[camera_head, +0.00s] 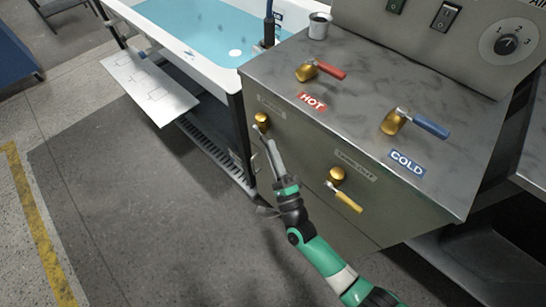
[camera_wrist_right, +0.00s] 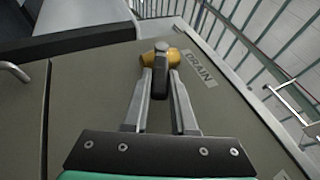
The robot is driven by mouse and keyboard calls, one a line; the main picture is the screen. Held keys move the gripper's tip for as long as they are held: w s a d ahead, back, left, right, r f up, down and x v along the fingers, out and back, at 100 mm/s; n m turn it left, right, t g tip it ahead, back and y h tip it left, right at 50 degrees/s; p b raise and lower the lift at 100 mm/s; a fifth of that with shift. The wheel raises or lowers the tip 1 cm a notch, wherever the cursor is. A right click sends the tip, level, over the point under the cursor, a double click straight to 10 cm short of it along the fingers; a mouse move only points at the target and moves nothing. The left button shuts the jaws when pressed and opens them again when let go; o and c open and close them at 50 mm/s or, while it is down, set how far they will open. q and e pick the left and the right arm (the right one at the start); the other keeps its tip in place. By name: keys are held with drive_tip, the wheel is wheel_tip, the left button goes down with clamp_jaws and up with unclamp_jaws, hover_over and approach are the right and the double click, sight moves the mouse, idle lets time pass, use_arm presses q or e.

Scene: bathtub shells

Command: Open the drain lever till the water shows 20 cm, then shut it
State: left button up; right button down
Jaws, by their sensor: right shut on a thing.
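The drain valve has a brass body (camera_head: 261,118) on the front panel's left side. It also shows in the right wrist view (camera_wrist_right: 177,58), beside a DRAIN label (camera_wrist_right: 202,70). Whether the valve is open is not clear. The white tub (camera_head: 226,75) holds blue water (camera_head: 205,32). A dark upright post (camera_head: 269,28) stands at its near right edge; no water depth is readable. My left gripper is not in view.
The grey counter carries a red HOT lever (camera_head: 330,70), a blue COLD lever (camera_head: 430,126) and a metal cup (camera_head: 319,26). A yellow-handled valve (camera_head: 345,197) sits on the front panel, right of my right gripper. A white board (camera_head: 150,85) juts out beside the tub.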

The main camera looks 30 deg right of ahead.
drive_tip(key=shift+w+f+m+t+h, duration=0.3)
drive_tip(key=shift+f+m+t+h, duration=0.2)
drive_tip(key=shift+m+t, duration=0.15)
drive_tip(key=shift+t, duration=0.25)
drive_tip(key=c, duration=0.7)
unclamp_jaws()
drive_tip(key=shift+f, duration=0.1)
drive_tip(key=v, duration=1.1)
drive_tip(key=shift+s+a+f, duration=0.1)
drive_tip(key=shift+s+a, duration=0.05)
drive_tip(key=shift+s, duration=0.1)
